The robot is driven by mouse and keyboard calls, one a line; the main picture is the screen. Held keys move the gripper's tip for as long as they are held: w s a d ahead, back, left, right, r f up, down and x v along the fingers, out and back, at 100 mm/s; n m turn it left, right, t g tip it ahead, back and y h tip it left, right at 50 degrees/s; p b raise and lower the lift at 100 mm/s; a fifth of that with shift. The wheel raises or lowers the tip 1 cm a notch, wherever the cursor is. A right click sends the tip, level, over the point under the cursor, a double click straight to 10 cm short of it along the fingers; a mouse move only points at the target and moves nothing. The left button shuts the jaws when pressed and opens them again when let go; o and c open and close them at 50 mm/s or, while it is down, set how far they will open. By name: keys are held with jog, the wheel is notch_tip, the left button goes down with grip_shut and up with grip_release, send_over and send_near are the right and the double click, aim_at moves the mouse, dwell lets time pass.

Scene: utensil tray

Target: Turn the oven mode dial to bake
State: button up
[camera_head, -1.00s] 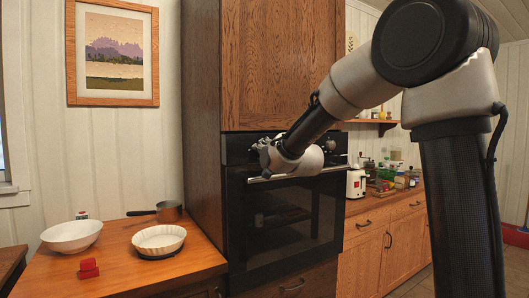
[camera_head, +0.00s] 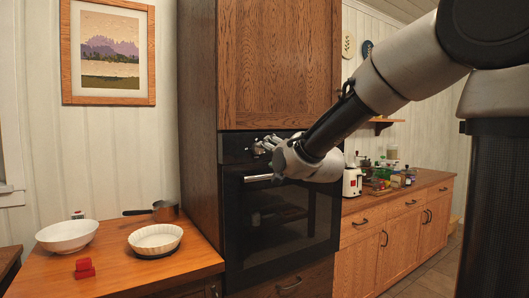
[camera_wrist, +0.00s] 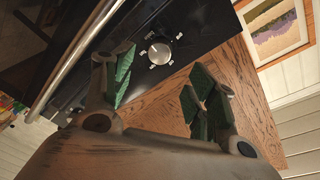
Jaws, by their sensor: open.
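The oven mode dial (camera_wrist: 160,53) is a round silver knob on the black oven control panel (camera_wrist: 190,27). Small white markings surround it, too small to read. In the wrist view it lies just beyond and between the two green-padded fingers. My gripper (camera_wrist: 160,92) is open, with nothing between its fingers and a visible gap to the dial. In the head view my gripper (camera_head: 262,146) is in front of the panel of the built-in oven (camera_head: 282,225), near its left part. There, the gripper and my arm hide most of the panel.
The oven door handle (camera_wrist: 78,62) runs along the panel in the wrist view. A wooden cabinet side (camera_wrist: 222,85) borders the oven. A counter (camera_head: 120,280) at left holds a white bowl (camera_head: 67,235), a fluted dish (camera_head: 155,238), a pot (camera_head: 165,211) and a red object (camera_head: 84,268).

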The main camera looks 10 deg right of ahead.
jog(key=shift+s+d, duration=0.15)
jog(key=shift+s, duration=0.75)
jog(key=shift+s+d, duration=0.15)
jog(key=shift+s, duration=0.75)
jog(key=s+d+f+n+g, duration=0.1)
jog(key=s+f+n+g, duration=0.35)
jog(key=f, duration=0.35)
jog(key=s+f+n+g, duration=0.3)
jog(key=s+f+g, duration=0.15)
jog(key=f, duration=0.35)
jog(key=s+d+g+h, duration=0.1)
jog(key=s+d+g, duration=0.1)
jog(key=s+d, duration=0.4)
jog(key=s+d+n+g+h, duration=0.1)
jog(key=s+d, duration=0.5)
jog(key=s, duration=1.1)
jog(key=shift+f+g+h, duration=0.35)
jog(key=shift+g+h, duration=0.35)
